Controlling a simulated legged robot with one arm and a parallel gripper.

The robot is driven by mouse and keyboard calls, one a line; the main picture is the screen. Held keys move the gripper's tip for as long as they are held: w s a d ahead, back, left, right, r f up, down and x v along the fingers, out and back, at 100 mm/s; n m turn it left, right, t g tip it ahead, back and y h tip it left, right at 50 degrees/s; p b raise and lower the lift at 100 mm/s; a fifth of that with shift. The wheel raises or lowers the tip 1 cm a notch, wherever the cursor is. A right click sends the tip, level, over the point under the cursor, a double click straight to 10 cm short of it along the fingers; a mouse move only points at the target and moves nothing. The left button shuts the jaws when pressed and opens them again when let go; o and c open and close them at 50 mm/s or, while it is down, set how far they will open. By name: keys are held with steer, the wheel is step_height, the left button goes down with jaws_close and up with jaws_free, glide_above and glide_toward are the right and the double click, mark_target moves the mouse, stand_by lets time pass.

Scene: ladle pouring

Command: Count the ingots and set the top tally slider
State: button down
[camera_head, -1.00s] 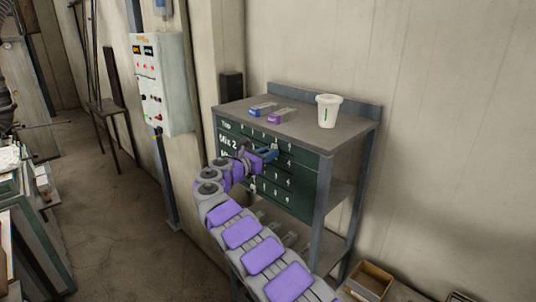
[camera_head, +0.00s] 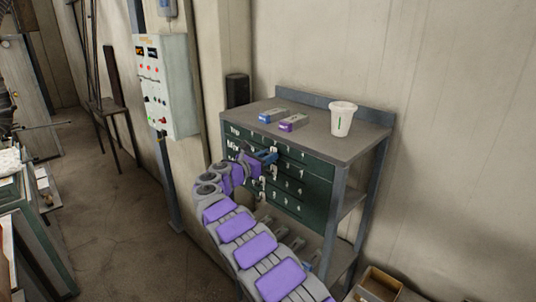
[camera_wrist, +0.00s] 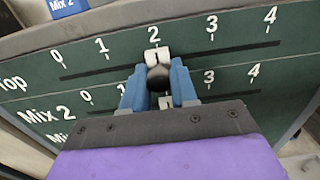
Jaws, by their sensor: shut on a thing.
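A dark green tally board (camera_head: 310,200) forms the front of a grey stand. In the wrist view its top row (camera_wrist: 15,83) is marked 0 to 4 along a slot. The top slider's white tab (camera_wrist: 155,56) sits below the 2, with a dark round knob (camera_wrist: 158,78) in front. My gripper (camera_wrist: 158,88) has its blue fingers closed around this knob; it also shows at the board in the head view (camera_head: 270,156). Two small ingot-like blocks, one blue-ended (camera_head: 272,115) and one purple-ended (camera_head: 293,122), lie on the stand's top.
A white cup (camera_head: 341,119) stands on the right of the stand's top (camera_head: 320,136). A control box (camera_head: 167,85) hangs at left; a cardboard box (camera_head: 380,283) sits at lower right.

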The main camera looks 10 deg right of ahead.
steer(key=shift+s+d+r, duration=0.1)
steer(key=shift+s+d, duration=0.05)
steer(key=shift+d, duration=0.1)
steer(key=c, duration=1.3)
jaws_free()
steer(key=shift+d, duration=0.15)
steer(key=shift+o, duration=1.7)
steer(key=shift+w+a+f, duration=0.25)
steer(key=shift+w, duration=0.05)
steer(key=b+v, duration=0.2)
steer(key=v, duration=1.5)
steer(key=shift+a+b, duration=0.3)
steer(key=shift+a, duration=0.05)
steer(key=shift+d, duration=0.15)
